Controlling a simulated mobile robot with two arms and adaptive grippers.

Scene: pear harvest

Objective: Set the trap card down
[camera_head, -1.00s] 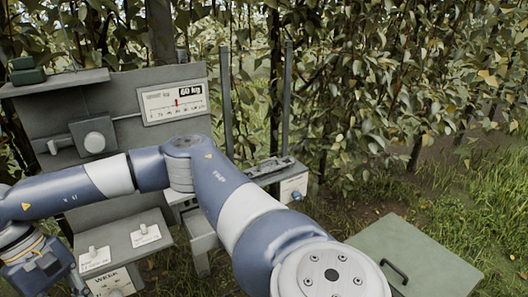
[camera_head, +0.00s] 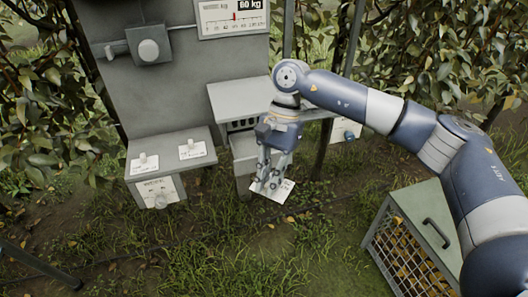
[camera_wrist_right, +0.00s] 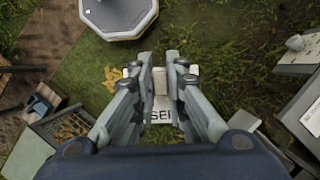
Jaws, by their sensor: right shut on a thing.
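The white card (camera_head: 274,189) hangs below my right gripper (camera_head: 270,181) in the head view, in the air above the grass. In the right wrist view, the card (camera_wrist_right: 160,112) shows between the fingertips of my right gripper (camera_wrist_right: 160,80), with dark print partly legible near its lower edge. The gripper is shut on it and points down. Two other white cards, the left card (camera_head: 146,165) and the right card (camera_head: 192,151), lie on the low grey shelf (camera_head: 168,158), each with a small knob on it. My left gripper is out of view.
A grey shelf (camera_head: 228,97) over a slotted box stands behind my right gripper. A grey panel (camera_head: 112,65) carries a 60 kg scale (camera_head: 232,17). A crate with a green lid (camera_head: 413,212) stands at the right. Open grass (camera_head: 240,255) lies in front.

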